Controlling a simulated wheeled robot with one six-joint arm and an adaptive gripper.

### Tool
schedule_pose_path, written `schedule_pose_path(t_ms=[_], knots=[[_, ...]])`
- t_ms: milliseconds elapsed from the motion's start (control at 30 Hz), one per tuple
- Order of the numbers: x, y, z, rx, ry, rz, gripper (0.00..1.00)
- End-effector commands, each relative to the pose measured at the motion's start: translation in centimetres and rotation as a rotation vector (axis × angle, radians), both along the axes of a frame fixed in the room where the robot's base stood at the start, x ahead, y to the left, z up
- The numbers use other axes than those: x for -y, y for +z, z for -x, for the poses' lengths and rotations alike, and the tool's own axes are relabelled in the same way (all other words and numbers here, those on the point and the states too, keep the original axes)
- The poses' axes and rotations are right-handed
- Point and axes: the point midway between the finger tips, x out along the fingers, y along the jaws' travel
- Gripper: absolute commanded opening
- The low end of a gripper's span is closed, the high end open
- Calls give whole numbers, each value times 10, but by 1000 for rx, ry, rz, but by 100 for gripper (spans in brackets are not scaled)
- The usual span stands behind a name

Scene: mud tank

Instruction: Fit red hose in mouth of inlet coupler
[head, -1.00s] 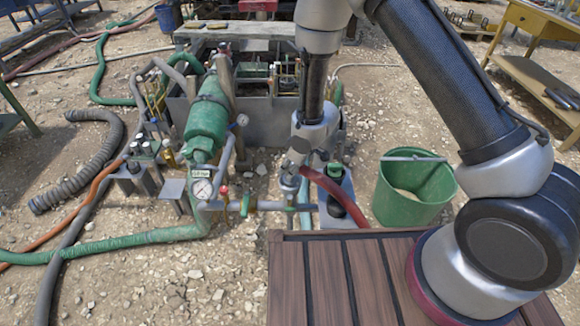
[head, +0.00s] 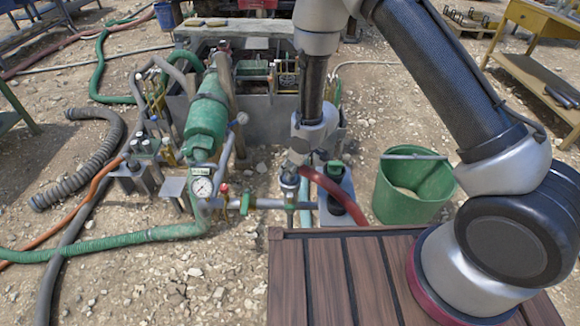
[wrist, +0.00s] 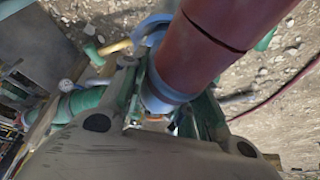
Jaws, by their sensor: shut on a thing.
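The red hose (head: 336,190) curves up from the lower right to my gripper (head: 296,162), which is shut on it near its end. In the wrist view the hose (wrist: 215,40) fills the upper middle, with a pale blue-grey collar at its end between the fingers of my gripper (wrist: 168,112). The inlet coupler (head: 289,183) is a grey fitting on top of an upright pipe, right below my gripper in the head view. The hose end is close over the coupler; my gripper hides whether it is inside the mouth.
A green cylinder (head: 207,118) and a pressure gauge (head: 201,187) stand left of the coupler. A green bucket (head: 405,190) stands to the right. A brown slatted deck (head: 335,275) lies in front. Hoses cover the ground at left.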

Motion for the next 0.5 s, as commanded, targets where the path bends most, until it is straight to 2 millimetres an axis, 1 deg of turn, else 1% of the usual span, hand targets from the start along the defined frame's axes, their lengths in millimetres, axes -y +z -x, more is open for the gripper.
schedule_pose_path(t_ms=[267,300,367,400,500], knots=[[0,-4,0,1,0,-1,0],[-1,-3,-1,1,0,-2,35],[0,-3,0,1,0,-1,46],[0,-3,0,1,0,-1,53],[0,-3,0,1,0,-1,55]])
